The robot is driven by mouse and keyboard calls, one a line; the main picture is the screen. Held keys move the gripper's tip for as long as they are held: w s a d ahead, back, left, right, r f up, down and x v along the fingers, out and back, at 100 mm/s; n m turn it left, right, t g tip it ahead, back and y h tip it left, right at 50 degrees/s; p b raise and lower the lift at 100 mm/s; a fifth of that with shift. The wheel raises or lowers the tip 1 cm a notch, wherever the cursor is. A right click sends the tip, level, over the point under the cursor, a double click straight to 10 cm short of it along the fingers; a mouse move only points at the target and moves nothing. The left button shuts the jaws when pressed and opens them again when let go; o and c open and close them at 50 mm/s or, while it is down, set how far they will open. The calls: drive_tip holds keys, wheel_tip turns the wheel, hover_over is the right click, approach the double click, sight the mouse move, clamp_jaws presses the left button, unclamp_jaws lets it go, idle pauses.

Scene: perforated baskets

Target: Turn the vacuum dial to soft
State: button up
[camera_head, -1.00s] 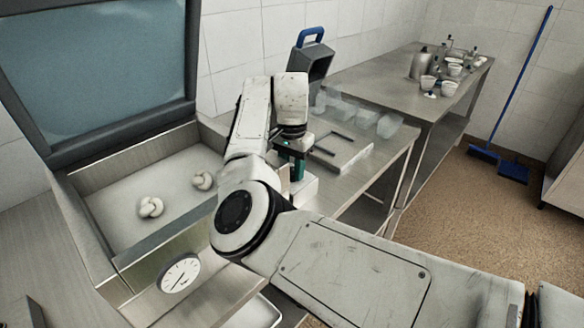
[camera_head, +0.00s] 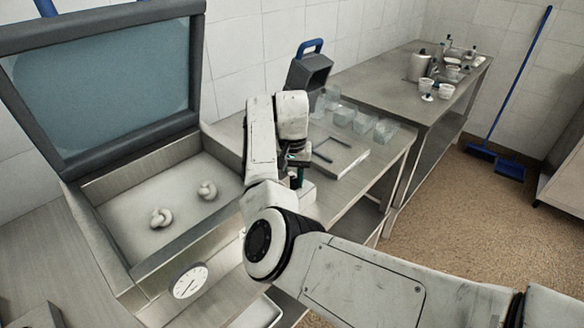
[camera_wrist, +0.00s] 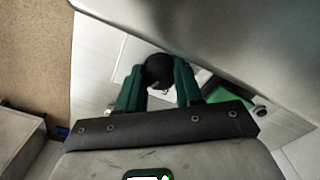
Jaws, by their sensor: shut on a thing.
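In the wrist view, my gripper (camera_wrist: 160,78) has its two green fingers on either side of a round black knob (camera_wrist: 158,68), shut on it. The knob sits over a pale panel, and its markings cannot be read. In the head view, my gripper (camera_head: 297,176) is low beside a pale box, to the right of the vacuum machine (camera_head: 170,250), and my arm hides most of it. A white round gauge (camera_head: 189,281) with a dark needle is on the machine's front. The machine's lid (camera_head: 105,85) stands open.
Two pale knotted pieces (camera_head: 161,218) lie in the machine's chamber. Clear containers (camera_head: 362,122), a square frame (camera_head: 340,153) and a grey bin with a blue handle (camera_head: 308,70) are on the steel table behind my gripper. Floor on the right is open, with a blue broom (camera_head: 520,85).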

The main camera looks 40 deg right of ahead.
drive_tip(key=n+p, duration=0.3)
drive_tip(key=shift+r+n+p, duration=0.25)
drive_tip(key=shift+n+p, duration=0.05)
drive_tip(key=shift+n, duration=0.1)
drive_tip(key=n+p, duration=0.3)
drive_tip(key=shift+n, duration=0.3)
drive_tip(key=n, duration=0.2)
drive_tip(key=n+p, duration=0.1)
drive_tip(key=shift+f+n, duration=0.2)
drive_tip(key=shift+n, duration=1)
drive_tip(key=shift+w, duration=0.1)
drive_tip(key=o, duration=1)
drive_tip(key=shift+o, duration=0.2)
